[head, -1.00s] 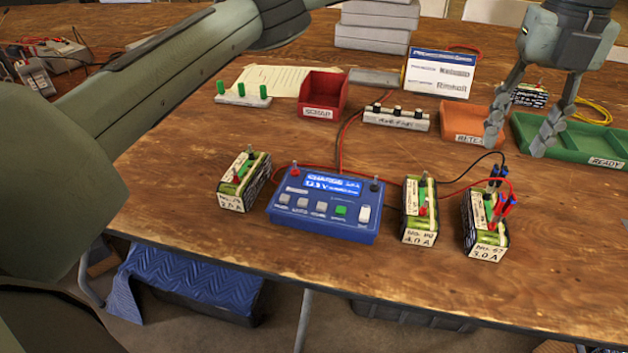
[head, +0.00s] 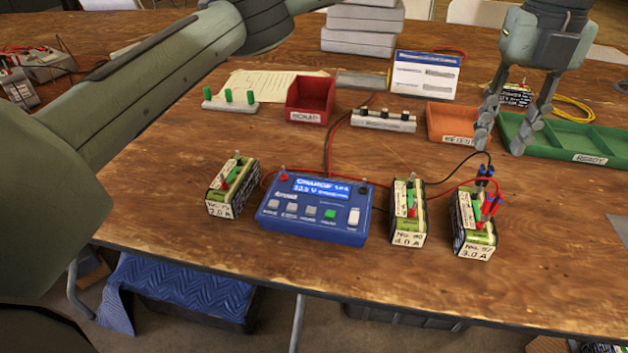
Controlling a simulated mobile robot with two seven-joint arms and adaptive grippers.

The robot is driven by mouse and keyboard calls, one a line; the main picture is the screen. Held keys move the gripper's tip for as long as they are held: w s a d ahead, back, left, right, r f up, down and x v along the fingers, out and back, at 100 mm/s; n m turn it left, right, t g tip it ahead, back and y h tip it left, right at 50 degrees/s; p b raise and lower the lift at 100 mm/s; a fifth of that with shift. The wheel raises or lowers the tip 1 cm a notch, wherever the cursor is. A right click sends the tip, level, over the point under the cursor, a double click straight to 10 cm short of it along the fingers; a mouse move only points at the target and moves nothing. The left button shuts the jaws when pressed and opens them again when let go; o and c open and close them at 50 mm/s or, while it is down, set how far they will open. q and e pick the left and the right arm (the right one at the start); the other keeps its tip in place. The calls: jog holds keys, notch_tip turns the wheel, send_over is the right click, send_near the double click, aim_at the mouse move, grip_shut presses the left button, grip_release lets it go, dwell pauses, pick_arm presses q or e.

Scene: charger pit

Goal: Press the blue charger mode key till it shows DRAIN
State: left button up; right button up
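The blue charger (head: 312,232) sits near the table's front edge, between batteries. Its lit screen (head: 321,187) appears to read CHARGE, with about 12.3 V below; the small print is blurred. A row of grey keys (head: 291,207), a green key (head: 330,214) and a white switch (head: 354,216) lie below the screen. The key labels are too small to read, so I cannot tell which is the mode key.
One battery (head: 232,190) stands left of the charger and two (head: 408,213) (head: 474,225) right. Red and black leads run behind. A red scrap bin (head: 310,99), orange tray (head: 452,123) and green ready tray (head: 572,140) stand farther back. The front right wood is mostly clear.

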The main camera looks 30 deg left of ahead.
pick_arm(q)
grip_shut()
dwell(1.2)
